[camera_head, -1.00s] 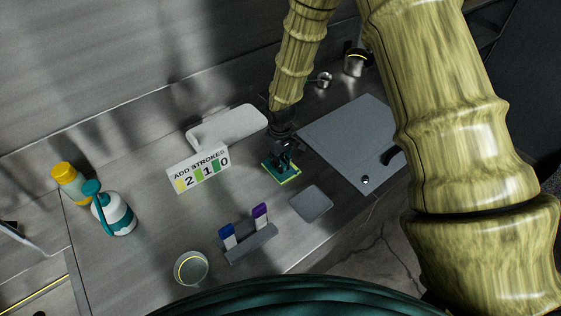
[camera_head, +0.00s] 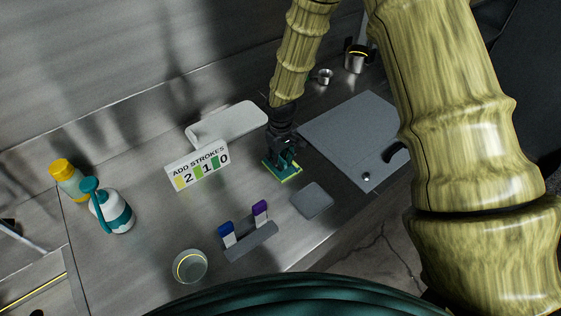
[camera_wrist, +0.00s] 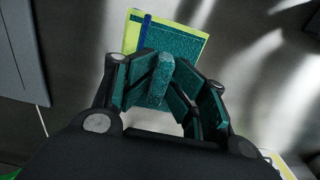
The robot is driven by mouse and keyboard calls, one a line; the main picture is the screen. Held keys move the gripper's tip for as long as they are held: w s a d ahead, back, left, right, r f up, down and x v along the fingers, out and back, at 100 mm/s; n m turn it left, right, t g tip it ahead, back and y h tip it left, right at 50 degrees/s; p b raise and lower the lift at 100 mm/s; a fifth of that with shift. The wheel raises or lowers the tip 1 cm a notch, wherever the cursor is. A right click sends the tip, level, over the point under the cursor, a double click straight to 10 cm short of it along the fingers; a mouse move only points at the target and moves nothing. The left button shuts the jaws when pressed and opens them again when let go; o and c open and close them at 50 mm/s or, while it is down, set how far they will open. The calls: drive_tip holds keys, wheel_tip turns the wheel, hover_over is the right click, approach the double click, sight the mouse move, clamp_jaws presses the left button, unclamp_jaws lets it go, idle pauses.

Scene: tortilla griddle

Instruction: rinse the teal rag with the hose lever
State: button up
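The teal rag (camera_head: 291,177) lies flat on the steel counter under my gripper, with a yellow-green border. In the wrist view it shows as a teal pad (camera_wrist: 187,48) with a yellow-green edge and a blue strip across it. A raised teal block (camera_wrist: 161,82) stands between my fingers. My gripper (camera_wrist: 160,68) points down at the rag, its teal-padded fingers on both sides of the block and seeming to press on it. In the head view my gripper (camera_head: 284,160) touches or nearly touches the rag. I cannot make out a hose lever for certain.
A grey plate (camera_head: 345,130) lies right of the rag and a small grey pad (camera_head: 312,201) in front.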

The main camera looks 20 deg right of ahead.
sight(283, 159)
drive_tip(key=shift+w+r, duration=0.15)
drive_tip(key=shift+r, duration=0.3)
drive_tip(key=r, duration=0.1)
drive_tip(key=r+b, duration=0.2)
drive_tip(key=shift+s+d+r, duration=0.15)
drive_tip(key=shift+s+d, duration=0.15)
drive_tip(key=shift+d, duration=0.05)
drive_tip(key=shift+r+b, duration=0.85)
drive_tip(key=shift+r, duration=2.05)
